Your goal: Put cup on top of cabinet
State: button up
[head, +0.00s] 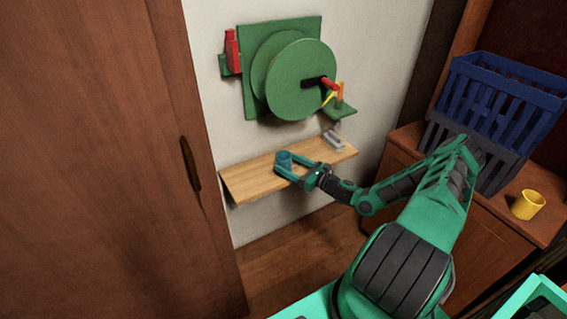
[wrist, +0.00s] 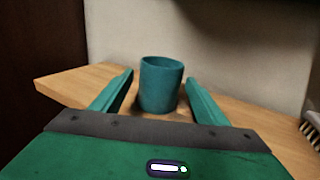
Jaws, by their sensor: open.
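A teal cup (wrist: 160,86) stands upright on a light wooden wall shelf (wrist: 80,82). In the head view the cup (head: 284,160) is small and partly hidden by my gripper. My gripper (head: 285,170) is open, with its two green fingers on either side of the cup. In the wrist view my gripper (wrist: 158,88) shows gaps between both fingers and the cup. A brown wooden cabinet (head: 405,137) stands at the right in the head view. A yellow cup (head: 528,205) sits on its top near the front edge.
A blue crate (head: 505,90) and a dark grey crate (head: 480,160) occupy much of the cabinet top. A brush (head: 334,140) lies at the shelf's right end. A green wall disc (head: 300,78) hangs above the shelf. A brown door (head: 90,160) stands left.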

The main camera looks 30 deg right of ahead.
jog(key=v, duration=0.9)
jog(key=s+a+r+n+g+y, duration=0.2)
jog(key=s+a+n+g, duration=0.7)
jog(key=n+g, duration=0.4)
jog(key=s+d+r+n+g+h, duration=0.1)
jog(key=s+r+n+h, duration=0.3)
jog(key=s+r, duration=0.9)
jog(key=s+d+r+n+g+h, duration=0.1)
jog(key=s+r+n+h, duration=0.4)
jog(key=s+r, duration=0.8)
notch_tip(320, 180, up, 2)
jog(key=n+g, duration=0.1)
jog(key=n, duration=0.1)
jog(key=shift+d+n+g, duration=0.25)
jog(key=shift+n+g, duration=0.05)
jog(key=shift+o, duration=0.5)
jog(key=shift+s+r, duration=0.15)
jog(key=shift+s, duration=0.15)
